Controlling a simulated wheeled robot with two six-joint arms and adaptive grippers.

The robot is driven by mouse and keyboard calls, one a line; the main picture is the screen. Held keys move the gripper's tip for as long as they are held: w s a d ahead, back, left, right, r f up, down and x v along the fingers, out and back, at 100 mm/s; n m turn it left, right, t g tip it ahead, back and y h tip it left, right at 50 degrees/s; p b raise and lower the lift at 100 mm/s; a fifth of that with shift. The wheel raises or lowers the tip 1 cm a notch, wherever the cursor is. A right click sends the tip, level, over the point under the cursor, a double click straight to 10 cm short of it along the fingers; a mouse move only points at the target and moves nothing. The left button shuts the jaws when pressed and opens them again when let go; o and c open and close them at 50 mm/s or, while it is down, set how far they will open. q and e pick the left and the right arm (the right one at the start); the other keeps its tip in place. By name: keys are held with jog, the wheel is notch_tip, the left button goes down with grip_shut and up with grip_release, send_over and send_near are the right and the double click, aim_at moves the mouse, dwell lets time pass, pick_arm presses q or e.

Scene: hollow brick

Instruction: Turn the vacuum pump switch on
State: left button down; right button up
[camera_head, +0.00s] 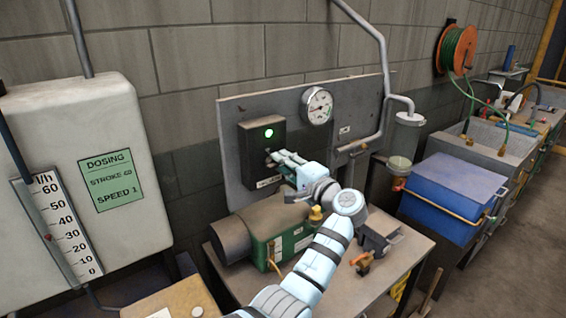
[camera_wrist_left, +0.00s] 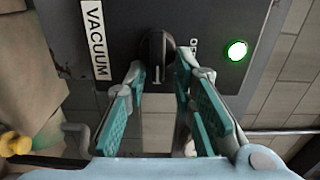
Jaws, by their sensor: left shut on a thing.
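The dark vacuum switch box (camera_head: 252,150) is on the grey panel, with a lit green lamp (camera_head: 268,133). In the left wrist view its black rotary knob (camera_wrist_left: 156,46) sits between the VACUUM label (camera_wrist_left: 96,38) and the green lamp (camera_wrist_left: 237,50). My left gripper (camera_head: 274,158) is at the box front in the head view. In the left wrist view its teal-padded fingers (camera_wrist_left: 159,68) are either side of the knob and shut on it. They partly hide the knob and the mark beside it. My right gripper is in neither view.
A green pump (camera_head: 288,243) stands on the table (camera_head: 402,252) below the panel. A gauge (camera_head: 317,105) and grey pipes (camera_head: 386,75) are right of the box. A dosing tank (camera_head: 105,130) is at left, a blue-lidded bin (camera_head: 455,185) at right.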

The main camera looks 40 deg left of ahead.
pick_arm(q)
jog(key=shift+f+m, duration=0.4)
jog(key=shift+f, duration=0.1)
jog(key=c, duration=1.4)
grip_release()
jog(key=shift+o, duration=0.6)
jog(key=shift+r, duration=0.2)
jog(key=v, duration=1.2)
